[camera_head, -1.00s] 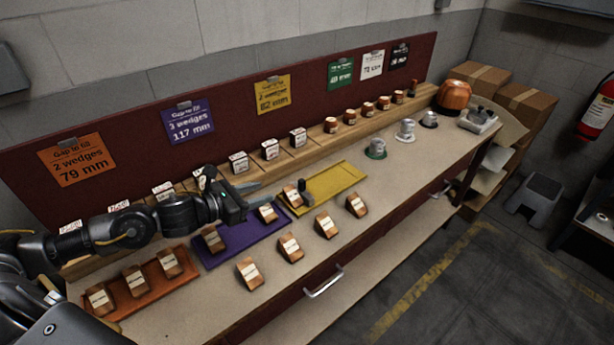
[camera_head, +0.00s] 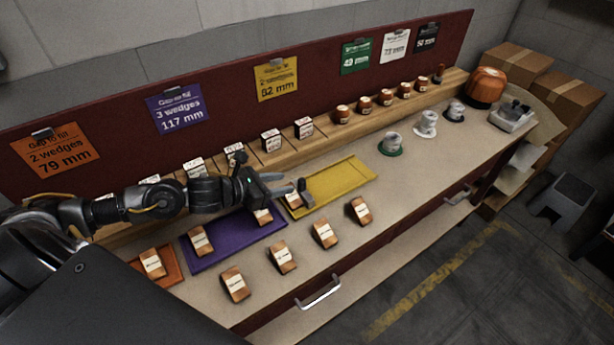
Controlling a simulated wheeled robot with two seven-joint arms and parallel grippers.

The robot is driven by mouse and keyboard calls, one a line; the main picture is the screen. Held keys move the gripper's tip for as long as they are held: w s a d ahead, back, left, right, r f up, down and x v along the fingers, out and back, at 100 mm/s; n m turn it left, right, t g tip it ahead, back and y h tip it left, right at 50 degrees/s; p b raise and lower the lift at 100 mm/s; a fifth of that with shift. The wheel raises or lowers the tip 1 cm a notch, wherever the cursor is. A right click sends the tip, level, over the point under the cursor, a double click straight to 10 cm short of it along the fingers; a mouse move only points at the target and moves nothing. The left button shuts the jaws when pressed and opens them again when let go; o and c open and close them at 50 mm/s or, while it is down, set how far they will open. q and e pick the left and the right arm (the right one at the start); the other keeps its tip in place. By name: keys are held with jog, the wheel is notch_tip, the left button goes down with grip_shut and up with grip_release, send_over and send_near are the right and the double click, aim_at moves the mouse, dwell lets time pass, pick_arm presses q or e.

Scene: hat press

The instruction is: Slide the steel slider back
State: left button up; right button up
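A small dark grey upright piece (camera_head: 305,192), which looks like the steel slider's handle, stands at the left end of the yellow tray (camera_head: 345,183). A wooden wedge (camera_head: 292,201) is just left of it. My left gripper (camera_head: 284,184) reaches in from the left above the purple tray (camera_head: 215,252). Its fingers are apart and point right, with the tips close to the handle. I cannot tell whether they touch it. The slider's lower part is too small to make out. My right gripper is not in view.
Several loose wooden wedges (camera_head: 282,257) lie along the bench front. An orange tray (camera_head: 172,270) is partly hidden at lower left. Labelled blocks (camera_head: 271,141) line the back ledge. Green (camera_head: 390,147) and white-based (camera_head: 427,125) stands are at right. Bare bench top lies between.

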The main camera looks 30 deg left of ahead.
aim_at(303, 180)
pick_arm(q)
jog(key=p+x, duration=0.2)
jog(key=x, duration=0.6)
jog(key=shift+w+d, duration=0.15)
jog(key=shift+w, duration=0.2)
jog(key=shift+w+d+f, duration=0.2)
jog(key=shift+w+f, duration=0.1)
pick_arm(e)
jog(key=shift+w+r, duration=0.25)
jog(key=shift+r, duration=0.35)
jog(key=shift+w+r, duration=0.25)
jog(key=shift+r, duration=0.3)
pick_arm(q)
grip_shut()
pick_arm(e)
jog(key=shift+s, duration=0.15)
